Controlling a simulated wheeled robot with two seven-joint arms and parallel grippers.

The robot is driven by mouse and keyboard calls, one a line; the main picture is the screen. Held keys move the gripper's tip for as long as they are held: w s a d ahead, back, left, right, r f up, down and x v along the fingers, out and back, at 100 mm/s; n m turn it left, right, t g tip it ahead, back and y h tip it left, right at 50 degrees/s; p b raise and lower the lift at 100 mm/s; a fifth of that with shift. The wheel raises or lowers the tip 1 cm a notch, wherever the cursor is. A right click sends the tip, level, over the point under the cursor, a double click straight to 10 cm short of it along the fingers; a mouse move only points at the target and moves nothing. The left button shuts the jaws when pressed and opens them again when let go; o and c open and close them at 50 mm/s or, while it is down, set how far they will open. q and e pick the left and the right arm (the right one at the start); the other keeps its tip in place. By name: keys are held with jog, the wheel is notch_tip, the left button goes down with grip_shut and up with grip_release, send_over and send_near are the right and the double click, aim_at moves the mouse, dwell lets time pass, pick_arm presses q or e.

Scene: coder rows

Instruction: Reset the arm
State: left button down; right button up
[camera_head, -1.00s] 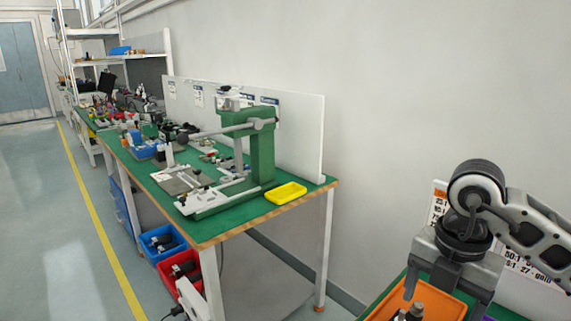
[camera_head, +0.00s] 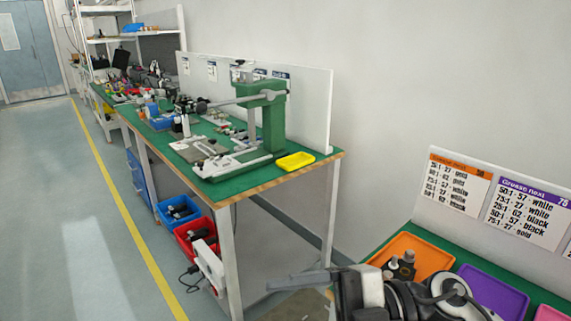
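My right arm comes in at the bottom right, partly cut off by the lower edge. Its gripper (camera_head: 290,279) points left, below the near corner of the green-topped bench and left of the orange tray (camera_head: 449,262). A grey finger shows in side view, and the rest is hidden or overlapped, so I cannot tell how far the fingers are apart. I see nothing held. My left gripper is out of view.
A green-topped bench (camera_head: 240,184) carries a green press (camera_head: 273,125) and a yellow tray (camera_head: 296,161). Blue (camera_head: 177,211) and red (camera_head: 195,238) bins stand below it. A purple tray (camera_head: 494,291) lies right of the orange one. The aisle floor at left is clear.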

jog(key=w+d+f+m+t+h, duration=0.2)
jog(key=w+d+m+t, duration=0.15)
jog(key=m+t, duration=0.65)
jog(key=w+d+f+m+t+h, duration=0.2)
jog(key=w+d+m+t+h, duration=0.15)
jog(key=m+t, duration=0.65)
jog(key=s+d+f+m+g+h, duration=0.3)
jog(key=s+f+m+h, duration=0.1)
jog(key=f, duration=0.6)
jog(key=s+d+f+m+g+h, duration=0.2)
jog(key=s+f+m+g+h, duration=0.1)
jog(key=f, duration=0.8)
jog(key=shift+s+d+f+m+h, duration=0.2)
jog(key=shift+s+d+m+h, duration=0.3)
jog(key=shift+s+h, duration=0.6)
jog(key=shift+s+a, duration=0.1)
jog(key=shift+s, duration=0.05)
